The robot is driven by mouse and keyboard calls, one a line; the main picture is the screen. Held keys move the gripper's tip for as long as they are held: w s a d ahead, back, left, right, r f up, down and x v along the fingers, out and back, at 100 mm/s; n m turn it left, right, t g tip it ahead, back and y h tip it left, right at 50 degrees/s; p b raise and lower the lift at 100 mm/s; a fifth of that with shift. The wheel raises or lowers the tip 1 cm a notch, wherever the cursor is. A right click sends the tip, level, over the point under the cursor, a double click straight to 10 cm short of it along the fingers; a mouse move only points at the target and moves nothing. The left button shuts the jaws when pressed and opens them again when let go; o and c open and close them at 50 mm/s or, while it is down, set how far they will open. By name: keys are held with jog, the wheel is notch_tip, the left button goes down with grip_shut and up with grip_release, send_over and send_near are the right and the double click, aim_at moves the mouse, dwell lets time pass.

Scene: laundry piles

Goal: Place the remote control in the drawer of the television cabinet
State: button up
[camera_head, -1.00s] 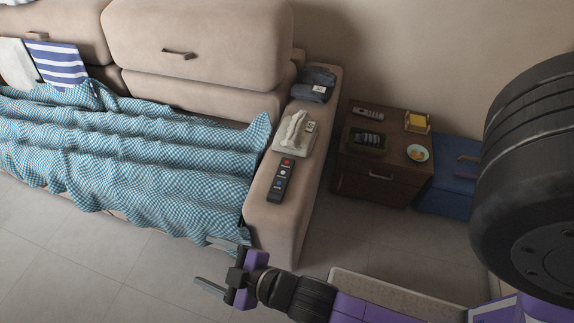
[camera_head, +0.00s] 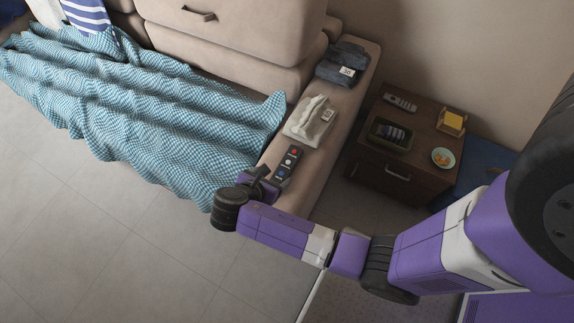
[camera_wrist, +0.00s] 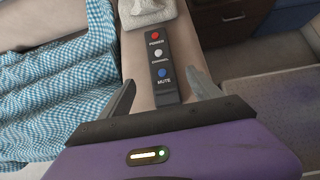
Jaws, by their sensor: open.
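A black remote control (camera_head: 288,163) with red, white and blue buttons lies flat on the sofa's armrest. It also shows in the wrist view (camera_wrist: 161,68), its buttons labelled power, channel and mute. My gripper (camera_wrist: 162,92) is open and empty, its fingers on either side of the remote's near end; I cannot tell how far above it they are. In the head view my gripper (camera_head: 263,186) is at the remote's near end, partly hidden by my wrist. A dark wooden cabinet (camera_head: 378,186) with a shut, handled drawer stands right of the armrest; no television shows.
A second, grey remote (camera_head: 400,103), a dark tray (camera_head: 375,134), a yellow item (camera_head: 452,121) and a plate (camera_head: 444,157) sit on the cabinet.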

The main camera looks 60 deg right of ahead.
aim_at(284, 169)
jog(key=x, duration=0.7)
jog(key=shift+s+d+f, duration=0.2)
jog(key=shift+f, duration=0.1)
jog(key=c, duration=1.4)
grip_shut()
jog(key=shift+r, duration=0.15)
